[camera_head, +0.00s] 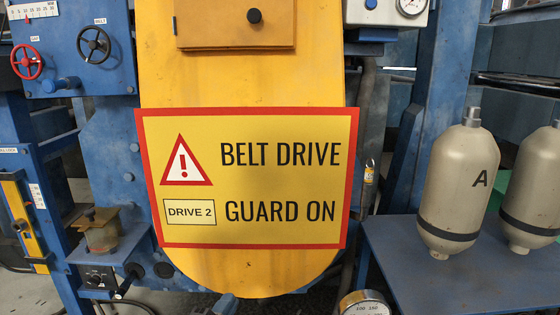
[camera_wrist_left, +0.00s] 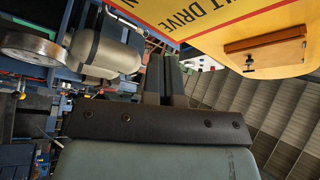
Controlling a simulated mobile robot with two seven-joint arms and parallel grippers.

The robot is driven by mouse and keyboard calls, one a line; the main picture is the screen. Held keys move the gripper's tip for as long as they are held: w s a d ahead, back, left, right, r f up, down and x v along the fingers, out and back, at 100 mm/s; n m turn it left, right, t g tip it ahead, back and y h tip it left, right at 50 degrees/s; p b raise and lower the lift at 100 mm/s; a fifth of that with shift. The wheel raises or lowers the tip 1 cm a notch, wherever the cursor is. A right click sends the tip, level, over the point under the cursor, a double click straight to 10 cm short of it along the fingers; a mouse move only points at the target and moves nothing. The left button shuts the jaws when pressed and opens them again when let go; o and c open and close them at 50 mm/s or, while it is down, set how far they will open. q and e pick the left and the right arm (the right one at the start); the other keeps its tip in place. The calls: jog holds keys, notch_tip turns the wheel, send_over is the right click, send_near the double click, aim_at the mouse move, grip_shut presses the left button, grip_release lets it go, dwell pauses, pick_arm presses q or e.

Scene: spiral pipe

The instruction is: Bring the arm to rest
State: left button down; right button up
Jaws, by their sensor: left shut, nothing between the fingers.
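My left gripper (camera_wrist_left: 165,65) shows in the left wrist view, with its two dark fingers close together at the upper middle of the picture. It is shut and empty. Its wide dark mount fills the lower middle. I make out no part of either arm in the head view. My right gripper is in neither view.
A yellow belt guard (camera_head: 240,80) with a warning sign (camera_head: 280,180) fills the middle of the head view. Right of it, cylinder A (camera_head: 455,185) stands on a blue shelf (camera_head: 400,265). Left are handwheels (camera_head: 93,44) and a blue frame.

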pick_arm(q)
jog(key=s+a+f+n+g+y, duration=0.35)
jog(key=s+f+n, duration=0.35)
jog(key=s+f, duration=0.6)
jog(key=s+a+f+n+g+y, duration=0.2)
jog(key=s+a+f+n+g, duration=0.4)
jog(key=s+f, duration=0.6)
notch_tip(320, 180, up, 11)
jog(key=n+t+p, duration=0.1)
jog(key=p, duration=1.1)
jog(key=shift+d+t, duration=0.35)
jog(key=shift+d, duration=0.1)
jog(key=shift+w, duration=0.1)
